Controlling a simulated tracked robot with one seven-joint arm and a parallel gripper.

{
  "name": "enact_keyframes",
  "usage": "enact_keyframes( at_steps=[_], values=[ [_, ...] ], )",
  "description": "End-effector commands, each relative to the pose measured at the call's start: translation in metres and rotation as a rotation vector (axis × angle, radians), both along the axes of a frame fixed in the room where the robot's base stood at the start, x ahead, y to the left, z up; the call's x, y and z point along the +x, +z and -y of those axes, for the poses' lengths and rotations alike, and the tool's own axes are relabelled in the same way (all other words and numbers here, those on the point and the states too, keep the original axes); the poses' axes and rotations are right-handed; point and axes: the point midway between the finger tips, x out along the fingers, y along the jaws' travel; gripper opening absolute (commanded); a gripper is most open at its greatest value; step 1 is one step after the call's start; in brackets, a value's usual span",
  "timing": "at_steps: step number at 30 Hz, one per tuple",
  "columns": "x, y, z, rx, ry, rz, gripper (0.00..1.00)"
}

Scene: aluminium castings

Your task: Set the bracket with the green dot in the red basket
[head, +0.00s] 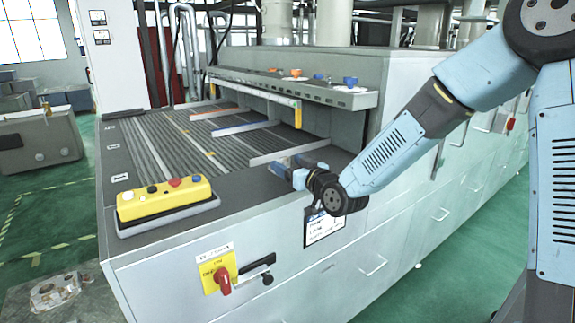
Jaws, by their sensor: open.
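My gripper (284,167) is open and reaches over the near right edge of the grey machine's top. It points left toward the ribbed bed, and I see nothing held between its fingers. I cannot make out a bracket with a green dot in the head view. I see no red basket either. A metal casting (54,291) lies low at the far left, on a dull surface near the floor; no green dot shows on it.
The grey machine (190,262) fills the middle, with a ribbed bed (165,150) and slanted divider bars. A raised ledge (300,85) overhangs its back. A yellow button box (165,198) sits at the front left corner. Green floor (45,210) is open at left.

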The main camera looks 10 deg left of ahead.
Motion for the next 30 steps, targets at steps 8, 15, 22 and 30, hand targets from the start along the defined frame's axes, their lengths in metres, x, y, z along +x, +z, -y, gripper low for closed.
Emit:
enact_keyframes(
  at_steps=[8, 15, 22, 30],
  values=[
    [-0.033, 0.0, 0.04, -0.003, -0.003, 0.001, 0.74],
    [-0.059, 0.0, 0.071, -0.002, -0.003, 0.001, 0.74],
    [-0.07, 0.0, 0.084, -0.001, -0.002, -0.001, 0.74],
    [-0.071, 0.0, 0.086, -0.008, -0.005, -0.001, 0.74]
  ],
)
